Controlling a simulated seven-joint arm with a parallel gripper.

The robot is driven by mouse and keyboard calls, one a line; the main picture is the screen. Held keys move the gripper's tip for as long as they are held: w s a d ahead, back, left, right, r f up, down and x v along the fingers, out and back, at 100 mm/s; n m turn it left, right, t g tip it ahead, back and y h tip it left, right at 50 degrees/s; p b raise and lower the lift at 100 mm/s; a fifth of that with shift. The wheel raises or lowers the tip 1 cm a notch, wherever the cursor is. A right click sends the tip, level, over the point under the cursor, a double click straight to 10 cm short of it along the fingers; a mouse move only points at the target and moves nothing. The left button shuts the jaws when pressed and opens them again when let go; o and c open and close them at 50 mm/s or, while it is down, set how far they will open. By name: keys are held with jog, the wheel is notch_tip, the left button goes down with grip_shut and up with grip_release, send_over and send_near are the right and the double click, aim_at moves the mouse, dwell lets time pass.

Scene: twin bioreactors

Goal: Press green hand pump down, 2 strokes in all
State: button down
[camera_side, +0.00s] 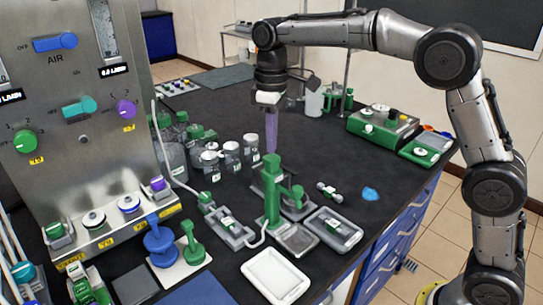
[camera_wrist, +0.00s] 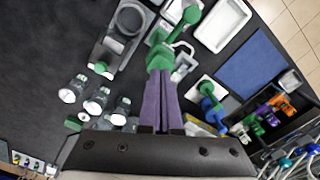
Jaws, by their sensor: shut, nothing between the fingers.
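The green hand pump (camera_side: 271,190) stands upright on the dark bench, with a knob at its top and a lower green arm on its right side. My gripper (camera_side: 271,150) points straight down with its purple fingers shut and empty. The fingertips are right at the top of the pump; I cannot tell whether they touch it. In the wrist view the shut fingers (camera_wrist: 160,74) cover part of the pump, and its green top (camera_wrist: 160,56) shows just past the tips.
Several lidded jars (camera_side: 231,158) stand left of the pump. A white tray (camera_side: 275,277) and a grey tray (camera_side: 332,229) lie in front. A blue knobbed piece (camera_side: 160,243) and a green one (camera_side: 192,245) stand front left. A control panel (camera_side: 75,110) rises at left.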

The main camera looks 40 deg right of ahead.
aim_at(272, 157)
jog(key=shift+f, duration=0.2)
jog(key=shift+f, duration=1.65)
jog(key=shift+r, duration=1.85)
jog(key=shift+r, duration=3)
